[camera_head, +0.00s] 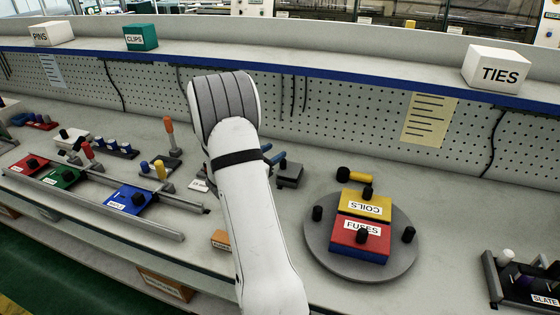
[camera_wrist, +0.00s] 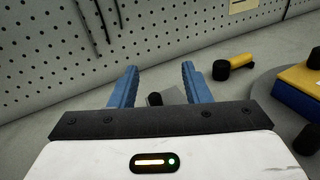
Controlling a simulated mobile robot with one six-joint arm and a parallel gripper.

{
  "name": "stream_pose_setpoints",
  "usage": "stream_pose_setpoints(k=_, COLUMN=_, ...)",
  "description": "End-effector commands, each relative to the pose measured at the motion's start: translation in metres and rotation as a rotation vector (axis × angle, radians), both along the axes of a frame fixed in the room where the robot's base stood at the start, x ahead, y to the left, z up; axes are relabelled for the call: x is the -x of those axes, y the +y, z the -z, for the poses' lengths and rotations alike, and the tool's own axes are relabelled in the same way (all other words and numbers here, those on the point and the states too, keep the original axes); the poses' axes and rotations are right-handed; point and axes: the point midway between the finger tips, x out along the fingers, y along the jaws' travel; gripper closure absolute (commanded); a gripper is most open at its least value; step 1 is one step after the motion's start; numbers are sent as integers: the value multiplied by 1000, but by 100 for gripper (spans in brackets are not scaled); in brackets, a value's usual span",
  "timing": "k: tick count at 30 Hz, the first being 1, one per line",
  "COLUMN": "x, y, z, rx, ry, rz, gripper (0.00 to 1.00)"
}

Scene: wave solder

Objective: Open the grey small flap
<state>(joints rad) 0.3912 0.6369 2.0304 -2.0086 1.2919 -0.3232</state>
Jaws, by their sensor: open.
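A small dark grey box-like piece with a black knob (camera_head: 289,175), which looks like the grey small flap, sits on the bench just right of my gripper (camera_head: 272,154). In the head view my arm hides most of the gripper; only the blue fingers show. In the wrist view the gripper (camera_wrist: 158,72) has its two blue fingers wide apart with nothing between the tips. The grey piece (camera_wrist: 174,97) and its black knob show low between the fingers, partly hidden by the gripper's palm. I cannot tell whether the fingers touch it.
A grey turntable (camera_head: 325,255) with yellow COILS and red FUSES lids stands to the right. A yellow piece with a black end (camera_head: 355,175) lies behind it. A pegboard wall (camera_head: 340,110) rises behind. Rails with coloured blocks (camera_head: 130,200) are on the left.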

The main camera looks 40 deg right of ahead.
Motion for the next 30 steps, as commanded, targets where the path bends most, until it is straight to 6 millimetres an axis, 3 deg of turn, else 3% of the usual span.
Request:
stream_pose_setpoints(k=4, x=-18, y=-12, z=18, rx=59, ry=76, rz=-79, gripper=57)
stream_pose_setpoints(k=11, x=-23, y=-14, z=38, rx=76, ry=99, rz=-105, gripper=57)
stream_pose_setpoints(k=21, x=-22, y=-14, z=103, rx=74, ry=98, rz=-104, gripper=57)
stream_pose_setpoints(k=30, x=-33, y=-69, z=100, rx=76, ry=92, rz=-100, gripper=57)
